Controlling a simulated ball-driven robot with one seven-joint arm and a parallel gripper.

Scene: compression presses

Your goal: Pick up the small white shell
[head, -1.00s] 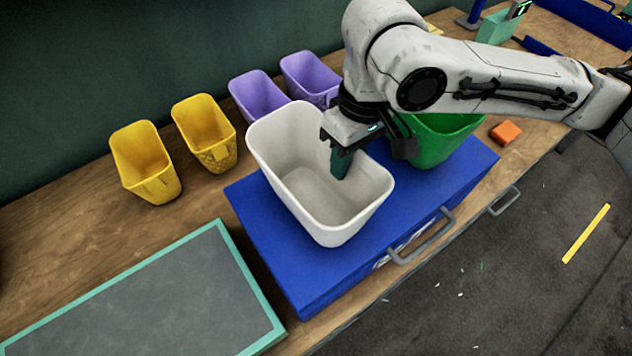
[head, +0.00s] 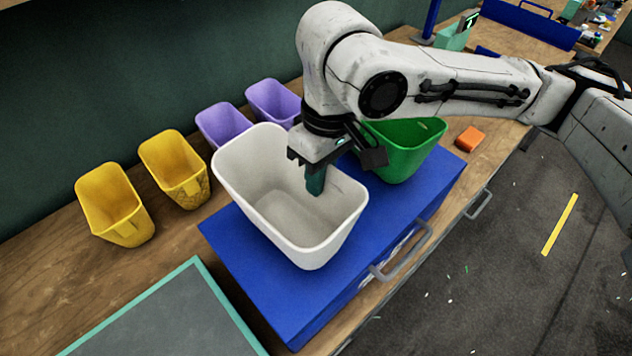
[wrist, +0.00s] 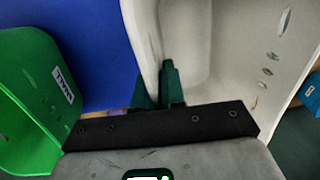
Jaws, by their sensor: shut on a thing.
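The white shell is an open, bin-shaped container (head: 268,215) standing upright over the blue box. It also shows in the wrist view (wrist: 225,50). My gripper (head: 316,178) is at its right-hand wall, with one dark green finger inside. In the wrist view, my gripper's fingers (wrist: 157,88) straddle the wall near the rim, shut on it. The shell's base is hidden, so I cannot tell whether it touches the box.
The blue box (head: 265,290) has a grey handle at its front. A green bin (head: 405,150) stands close behind my gripper. Yellow bins (head: 112,205) and purple bins (head: 222,125) line the wall. An orange block (head: 469,139) lies right. A grey mat (head: 165,325) lies front left.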

